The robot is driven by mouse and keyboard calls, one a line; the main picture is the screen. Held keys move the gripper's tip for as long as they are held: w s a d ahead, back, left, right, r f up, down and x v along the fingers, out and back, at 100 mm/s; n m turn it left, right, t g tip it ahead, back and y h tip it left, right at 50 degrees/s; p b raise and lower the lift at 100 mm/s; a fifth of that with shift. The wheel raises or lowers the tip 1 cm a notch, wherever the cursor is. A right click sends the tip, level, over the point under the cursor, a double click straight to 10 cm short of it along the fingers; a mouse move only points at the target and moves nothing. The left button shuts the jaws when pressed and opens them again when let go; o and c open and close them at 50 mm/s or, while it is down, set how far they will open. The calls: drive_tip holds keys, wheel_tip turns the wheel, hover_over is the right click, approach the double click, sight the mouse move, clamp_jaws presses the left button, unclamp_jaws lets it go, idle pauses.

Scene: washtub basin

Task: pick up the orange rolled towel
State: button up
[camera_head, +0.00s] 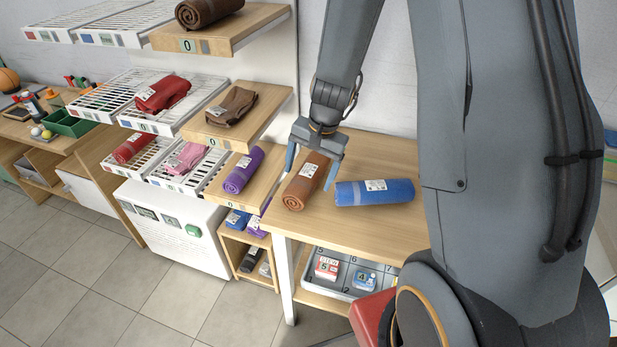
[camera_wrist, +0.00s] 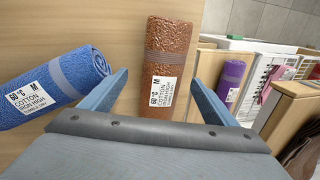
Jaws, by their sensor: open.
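The orange rolled towel (camera_head: 303,185) is a brownish-orange roll with a white label, lying on the wooden table (camera_head: 320,235). In the wrist view the orange rolled towel (camera_wrist: 168,65) lies lengthwise ahead, in line with the gap between the fingers. My gripper (camera_head: 312,172) is over the towel with its fingers apart and nothing held. In the wrist view my gripper (camera_wrist: 160,88) shows one finger to each side of the towel's near end. I cannot tell how far the fingertips are above the table.
A blue rolled towel (camera_head: 378,192) lies close to the right of the orange one. A purple rolled towel (camera_head: 243,170) lies on a shelf to the left. A tray (camera_head: 348,277) with small boxes sits beneath the table. The table's front is clear.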

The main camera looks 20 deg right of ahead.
drive_tip(key=shift+x, duration=0.85)
drive_tip(key=c, duration=1.2)
drive_tip(key=shift+r, duration=0.1)
drive_tip(key=shift+c, duration=0.2)
